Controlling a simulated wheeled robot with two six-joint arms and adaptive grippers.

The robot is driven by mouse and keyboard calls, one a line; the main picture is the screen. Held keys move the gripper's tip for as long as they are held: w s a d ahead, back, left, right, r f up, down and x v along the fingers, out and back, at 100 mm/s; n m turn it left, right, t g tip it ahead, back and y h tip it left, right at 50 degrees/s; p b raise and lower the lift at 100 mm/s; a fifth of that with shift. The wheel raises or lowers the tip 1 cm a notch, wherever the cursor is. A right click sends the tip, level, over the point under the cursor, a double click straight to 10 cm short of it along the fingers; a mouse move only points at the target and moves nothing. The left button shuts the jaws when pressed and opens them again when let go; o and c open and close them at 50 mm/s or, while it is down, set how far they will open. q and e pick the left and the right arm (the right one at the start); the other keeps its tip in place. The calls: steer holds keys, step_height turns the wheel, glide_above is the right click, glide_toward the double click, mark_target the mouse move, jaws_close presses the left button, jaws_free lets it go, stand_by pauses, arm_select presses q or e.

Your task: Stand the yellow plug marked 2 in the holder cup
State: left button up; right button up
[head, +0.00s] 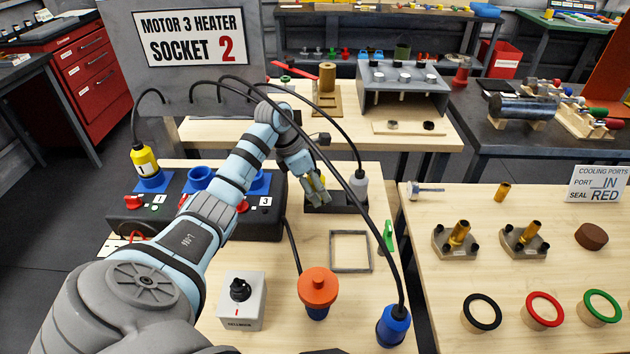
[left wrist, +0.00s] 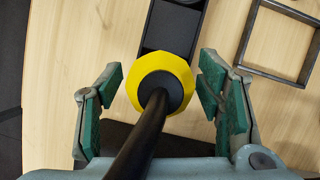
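The yellow plug (left wrist: 178,72) is seen end-on in the left wrist view, its black cable rising toward the camera. My left gripper (left wrist: 160,85) has its green-padded fingers spread either side of it, with narrow gaps. In the head view the left gripper (head: 318,186) is over the near-left part of the black holder (head: 345,201), with a bit of yellow between its fingers. The plug's lower end is hidden, so I cannot tell whether it is seated in a cup. Its number is not readable. My right gripper is not in view.
A pale grey plug (head: 359,185) stands at the holder's right end. A yellow plug marked 1 (head: 145,160) stands in the black socket box's left blue socket. A square frame (head: 350,252), orange-topped piece (head: 318,288) and blue plug (head: 393,326) are nearby. Cables arch overhead.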

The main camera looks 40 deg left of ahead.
arm_select(q)
steer(key=v, duration=1.2)
stand_by(0.3)
